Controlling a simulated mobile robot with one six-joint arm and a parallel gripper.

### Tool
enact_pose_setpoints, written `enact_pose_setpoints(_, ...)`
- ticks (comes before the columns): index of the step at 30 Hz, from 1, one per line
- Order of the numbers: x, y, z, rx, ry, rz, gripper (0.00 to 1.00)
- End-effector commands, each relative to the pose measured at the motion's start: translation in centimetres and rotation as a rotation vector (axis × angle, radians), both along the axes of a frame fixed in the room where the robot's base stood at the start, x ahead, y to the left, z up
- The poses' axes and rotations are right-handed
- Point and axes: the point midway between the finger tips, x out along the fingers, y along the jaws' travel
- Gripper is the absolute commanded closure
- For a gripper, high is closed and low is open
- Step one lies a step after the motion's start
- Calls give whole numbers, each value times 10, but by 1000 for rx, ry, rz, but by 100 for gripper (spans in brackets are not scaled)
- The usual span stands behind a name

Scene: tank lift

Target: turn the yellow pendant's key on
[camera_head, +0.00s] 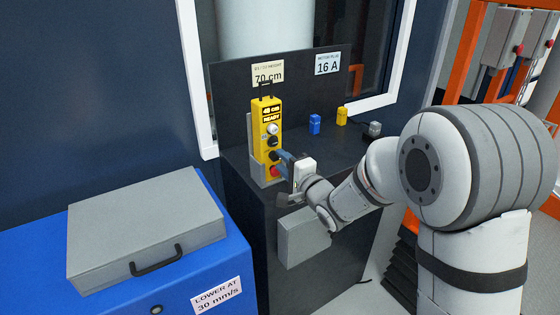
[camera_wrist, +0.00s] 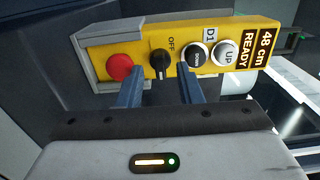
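The yellow pendant (camera_head: 266,127) stands upright on the dark bench. In the wrist view the pendant (camera_wrist: 142,59) lies sideways and fills the top. Its black key switch (camera_wrist: 159,58) sits between the red button (camera_wrist: 119,67) and the black DOWN button (camera_wrist: 196,56). "OFF" is printed above the key, and its pale mark points down in the picture. My gripper (camera_wrist: 161,71) is open, one blue fingertip on each side of the key, with gaps showing. In the head view my gripper (camera_head: 283,161) is at the pendant's lower right and hides part of it.
The white UP button (camera_wrist: 226,53) and the display (camera_wrist: 257,48), reading 48 cm READY, are further right. A blue block (camera_head: 314,124) and a yellow block (camera_head: 342,116) stand on the bench, right of the pendant. A grey case (camera_head: 146,225) lies on the blue cabinet at left.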

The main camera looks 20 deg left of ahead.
Motion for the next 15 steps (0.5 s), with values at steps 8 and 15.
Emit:
enact_pose_setpoints(8, -30, -37, 0, -1, 1, -2, 67)
enact_pose_setpoints(15, -40, -47, -1, -1, 2, 0, 67)
